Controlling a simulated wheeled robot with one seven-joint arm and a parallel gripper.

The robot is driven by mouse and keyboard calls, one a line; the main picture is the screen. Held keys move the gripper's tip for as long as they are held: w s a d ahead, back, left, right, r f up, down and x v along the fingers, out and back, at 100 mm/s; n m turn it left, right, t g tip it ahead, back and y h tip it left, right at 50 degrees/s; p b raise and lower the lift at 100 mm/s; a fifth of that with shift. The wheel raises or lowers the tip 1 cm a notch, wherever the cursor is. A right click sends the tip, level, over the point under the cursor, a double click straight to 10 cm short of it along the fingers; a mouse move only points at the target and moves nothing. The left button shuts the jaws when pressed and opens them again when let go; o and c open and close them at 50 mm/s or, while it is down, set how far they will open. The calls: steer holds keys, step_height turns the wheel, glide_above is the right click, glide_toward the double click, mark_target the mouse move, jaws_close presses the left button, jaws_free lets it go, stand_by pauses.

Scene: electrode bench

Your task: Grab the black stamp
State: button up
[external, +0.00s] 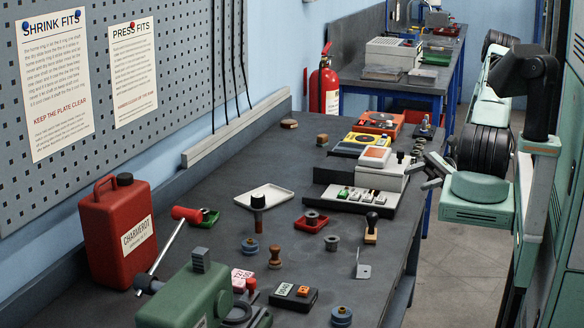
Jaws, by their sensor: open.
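A stamp with a black knob handle and a tan wooden base (371,228) stands upright on the dark bench, near its right edge. It looks like the black stamp. Another black-topped upright piece (258,207) stands by the white tray, and a brown wooden knobbed piece (275,257) stands nearer the camera. My gripper (428,171) is open and appears empty, at the bench's right edge, beyond the black-handled stamp and above bench height. The gap between its fingers is small in this view.
A pale device with an orange top (374,158) and a tray of small parts (350,197) lie beyond the stamp. A bent metal plate (362,267), a grey spool (331,243) and a red tray (311,222) are close by. A red jug (118,230) and green machine (190,297) stand left.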

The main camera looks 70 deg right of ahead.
step_height(320, 180, down, 6)
steer(key=shift+w+a+f, duration=0.1)
steer(key=shift+a+f, duration=0.05)
steer(key=shift+f, duration=0.05)
steer(key=p, duration=0.4)
glide_toward(371, 227)
steer(key=w+a+r, duration=0.2)
steer(key=shift+w+a+r, duration=0.15)
steer(key=shift+w+a, duration=0.15)
steer(key=shift+w, duration=0.05)
steer(key=shift+f+p+x, duration=0.15)
steer(key=shift+p+x, duration=0.35)
steer(key=shift+x, duration=0.9)
steer(key=shift+f+p+x, duration=0.15)
steer(key=shift+p+x, duration=0.35)
steer(key=shift+x, duration=0.9)
steer(key=c, duration=1)
